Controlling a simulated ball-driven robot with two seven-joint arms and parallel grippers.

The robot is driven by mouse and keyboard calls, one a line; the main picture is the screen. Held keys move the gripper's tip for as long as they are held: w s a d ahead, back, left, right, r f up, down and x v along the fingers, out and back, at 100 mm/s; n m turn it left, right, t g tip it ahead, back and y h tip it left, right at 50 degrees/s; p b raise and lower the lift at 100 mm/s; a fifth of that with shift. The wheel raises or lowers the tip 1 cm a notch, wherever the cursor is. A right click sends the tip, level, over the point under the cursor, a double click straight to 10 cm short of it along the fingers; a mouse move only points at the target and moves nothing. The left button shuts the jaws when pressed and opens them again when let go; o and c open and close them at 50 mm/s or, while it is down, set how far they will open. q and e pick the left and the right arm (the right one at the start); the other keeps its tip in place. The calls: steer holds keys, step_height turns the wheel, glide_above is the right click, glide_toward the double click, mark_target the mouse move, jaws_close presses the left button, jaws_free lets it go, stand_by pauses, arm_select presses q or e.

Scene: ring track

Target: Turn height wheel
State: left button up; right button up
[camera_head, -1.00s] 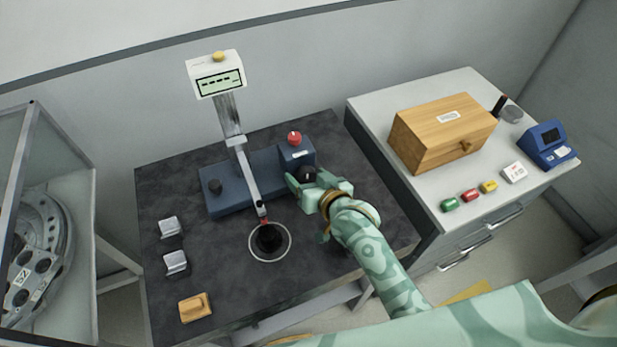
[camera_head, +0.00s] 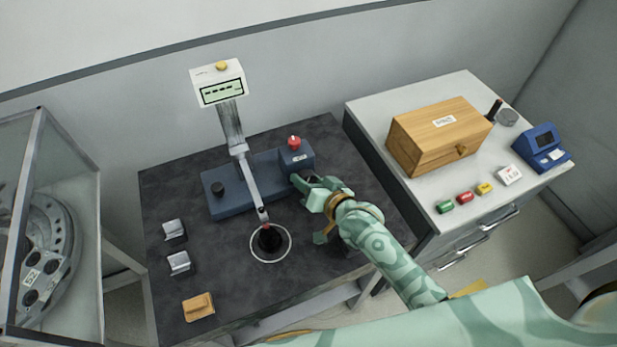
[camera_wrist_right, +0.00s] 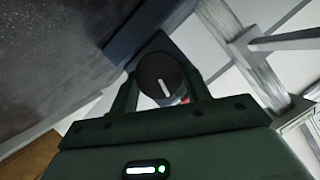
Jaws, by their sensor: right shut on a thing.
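The height wheel is a black round knob with a white line on its face. In the right wrist view the knob (camera_wrist_right: 160,78) sits between the two fingers of my right gripper (camera_wrist_right: 163,92). In the head view my right gripper (camera_head: 308,184) is at the right side of the blue instrument base (camera_head: 240,188), shut on the knob, which is mostly hidden there. A display head (camera_head: 218,85) with a green screen tops the column. An arm reaches down to a dark round spot in a white ring (camera_head: 270,243). My left gripper is not in view.
A red knob (camera_head: 294,142) tops the base's raised end. Metal blocks (camera_head: 175,230) and a wooden piece (camera_head: 198,306) lie left on the dark table. A wooden box (camera_head: 440,135) and blue device (camera_head: 543,148) stand on the right cabinet. A glazed case (camera_head: 60,220) stands left.

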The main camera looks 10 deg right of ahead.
steer(key=shift+o, duration=0.2)
steer(key=shift+d+f+m+y, duration=0.1)
steer(key=shift+d+m+y, duration=0.05)
steer(key=shift+m+y, duration=0.55)
steer(key=shift+m+y+b, duration=0.3)
steer(key=shift+m+b, duration=0.55)
steer(key=shift+m, duration=0.15)
steer(key=shift+t, duration=0.3)
steer(key=o, duration=1)
steer(key=shift+c, duration=0.2)
steer(key=p+v, duration=0.2)
steer(key=v, duration=1.3)
steer(key=shift+d, duration=0.1)
steer(key=shift+s+d, duration=0.3)
steer(key=shift+s, duration=0.15)
